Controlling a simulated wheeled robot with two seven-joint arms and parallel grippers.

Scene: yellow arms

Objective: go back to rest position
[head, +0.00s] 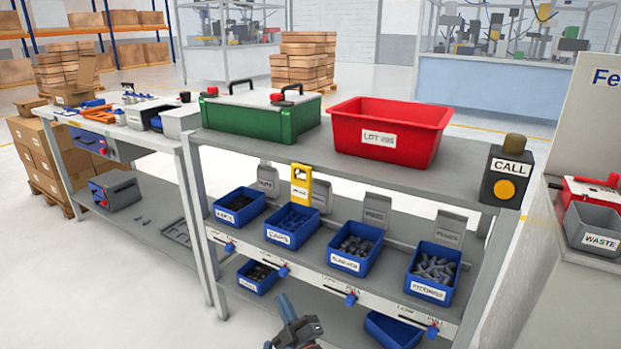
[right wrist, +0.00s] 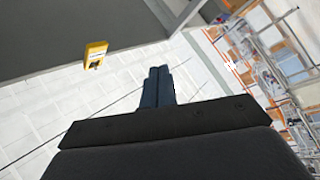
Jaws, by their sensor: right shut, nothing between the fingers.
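My right gripper (head: 287,309) shows at the bottom middle of the head view, in front of the shelf's lower level. Its dark fingers are together and hold nothing. My left gripper does not show in either view.
A grey shelf (head: 330,165) stands ahead, with a red crate (head: 425,112), a green case (head: 240,122) and a call button box (head: 505,180) on top. Several blue bins (head: 345,262) sit below. A yellow tag (head: 301,184) hangs above them. A waste bin (head: 590,225) is at right.

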